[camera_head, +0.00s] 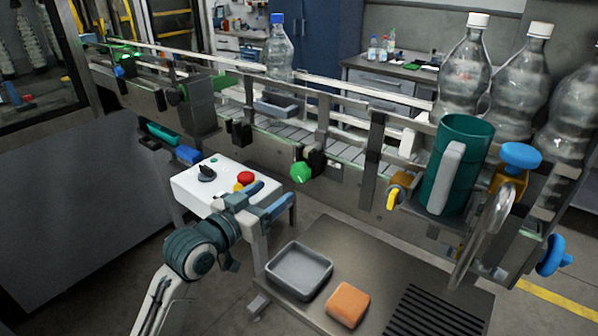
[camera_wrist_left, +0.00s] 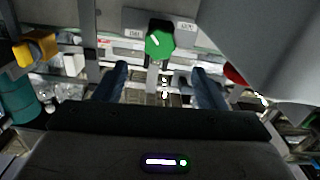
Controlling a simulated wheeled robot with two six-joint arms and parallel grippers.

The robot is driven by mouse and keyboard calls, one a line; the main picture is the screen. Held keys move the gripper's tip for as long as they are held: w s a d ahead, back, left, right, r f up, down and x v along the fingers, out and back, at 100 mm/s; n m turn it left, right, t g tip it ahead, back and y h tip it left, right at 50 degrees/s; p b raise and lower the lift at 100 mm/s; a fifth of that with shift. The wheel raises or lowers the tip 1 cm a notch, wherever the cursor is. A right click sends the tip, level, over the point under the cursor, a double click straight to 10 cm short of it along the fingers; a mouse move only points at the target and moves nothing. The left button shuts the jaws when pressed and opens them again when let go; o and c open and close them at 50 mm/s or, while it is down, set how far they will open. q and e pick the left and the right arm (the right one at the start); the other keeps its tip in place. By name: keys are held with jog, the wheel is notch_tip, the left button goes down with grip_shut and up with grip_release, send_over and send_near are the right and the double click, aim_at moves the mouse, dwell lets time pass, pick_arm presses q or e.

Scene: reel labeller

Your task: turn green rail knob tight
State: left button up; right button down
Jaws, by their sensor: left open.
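The green rail knob (camera_head: 301,172) sits on the front side of the conveyor rail. In the left wrist view the green knob (camera_wrist_left: 160,42) shows a white mark on its face, between two small labels on a grey plate. My left gripper (camera_head: 277,194) is open and empty, to the left of and below the knob in the head view. In the left wrist view its two blue fingers (camera_wrist_left: 160,70) are spread apart, with the knob beyond them and roughly centred between them. The fingers do not touch it. My right gripper is not in view.
A white control box (camera_head: 222,187) with a red button stands close to my left gripper. Clear bottles (camera_head: 463,70) stand on the conveyor. A teal cup-shaped holder (camera_head: 470,140) and blue knobs (camera_head: 521,155) are at right. A grey tray (camera_head: 299,268) and orange block (camera_head: 347,304) lie below.

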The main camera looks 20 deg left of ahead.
aim_at(297, 175)
pick_arm(q)
jog(key=p+x, duration=0.1)
jog(key=x, duration=0.4)
jog(key=shift+r, duration=0.1)
jog(key=x, duration=0.3)
jog(key=shift+w+d+p, duration=0.15)
jog(key=shift+w+p, duration=0.2)
jog(key=shift+w, duration=0.2)
jog(key=shift+w+d, duration=0.15)
jog(key=shift+w, duration=0.05)
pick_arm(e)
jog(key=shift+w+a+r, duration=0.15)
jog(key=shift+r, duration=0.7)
